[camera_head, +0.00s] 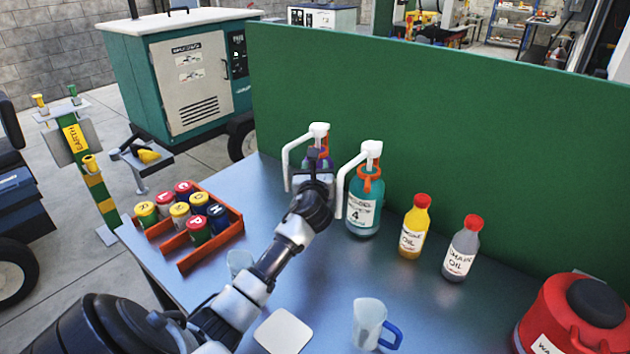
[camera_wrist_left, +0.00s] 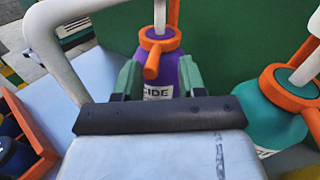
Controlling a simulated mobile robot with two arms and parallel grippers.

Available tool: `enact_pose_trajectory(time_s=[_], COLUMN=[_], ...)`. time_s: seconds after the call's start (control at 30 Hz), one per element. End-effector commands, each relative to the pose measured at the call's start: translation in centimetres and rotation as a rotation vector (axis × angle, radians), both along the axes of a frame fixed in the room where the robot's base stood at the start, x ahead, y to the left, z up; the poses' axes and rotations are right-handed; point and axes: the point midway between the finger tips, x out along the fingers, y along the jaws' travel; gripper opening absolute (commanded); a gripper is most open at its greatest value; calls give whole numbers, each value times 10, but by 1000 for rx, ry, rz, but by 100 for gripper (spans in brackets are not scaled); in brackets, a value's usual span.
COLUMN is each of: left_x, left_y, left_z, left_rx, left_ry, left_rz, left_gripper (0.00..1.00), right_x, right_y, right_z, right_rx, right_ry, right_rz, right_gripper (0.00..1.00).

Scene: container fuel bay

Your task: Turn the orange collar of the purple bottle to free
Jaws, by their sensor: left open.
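The purple bottle (camera_head: 325,162) stands on the blue table before the green panel, mostly hidden by my left gripper (camera_head: 314,168) in the head view. In the left wrist view, the purple bottle (camera_wrist_left: 175,72) has a white pump top and an orange collar (camera_wrist_left: 164,40). The collar's short orange lever (camera_wrist_left: 152,64) points towards my wrist. My left gripper (camera_wrist_left: 160,78) is open, its two green-grey fingers on either side of the lever, with gaps. I cannot tell whether they touch the bottle. My right gripper is not in view.
A teal bottle (camera_head: 363,205) with an orange collar stands close to the right. Yellow (camera_head: 414,230) and grey (camera_head: 462,248) oil bottles, a clear jug (camera_head: 368,325) and a red container (camera_head: 560,315) are further right. An orange crate (camera_head: 188,262) of cans is left.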

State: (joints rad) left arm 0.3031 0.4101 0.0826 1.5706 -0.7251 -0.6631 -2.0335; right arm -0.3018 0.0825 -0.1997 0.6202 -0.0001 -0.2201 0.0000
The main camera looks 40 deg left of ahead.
Motion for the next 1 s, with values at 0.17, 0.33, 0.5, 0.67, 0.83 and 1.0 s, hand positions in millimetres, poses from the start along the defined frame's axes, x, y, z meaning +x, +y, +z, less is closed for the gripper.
enact_pose_trajectory(time_s=[0.17, 0.33, 0.5, 0.67, 0.83, 1.0], left_x=[-25, -50, -68, -76, -77, -76], left_y=[-20, -40, -54, -60, -60, -60], left_z=[-2, -2, -2, -1, 0, -1], left_rx=[1, 0, -1, -1, -2, -1], left_ry=[2, 1, 1, 0, 1, 0], left_rz=[-3, -3, -3, -2, -1, -1], left_gripper=[40, 40, 40, 40, 40, 40], right_x=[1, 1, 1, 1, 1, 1], right_y=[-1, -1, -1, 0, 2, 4], right_z=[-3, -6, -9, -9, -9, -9], right_rx=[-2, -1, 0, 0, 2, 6], right_ry=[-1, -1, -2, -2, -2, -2], right_rz=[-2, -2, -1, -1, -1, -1], right_gripper=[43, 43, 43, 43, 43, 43])
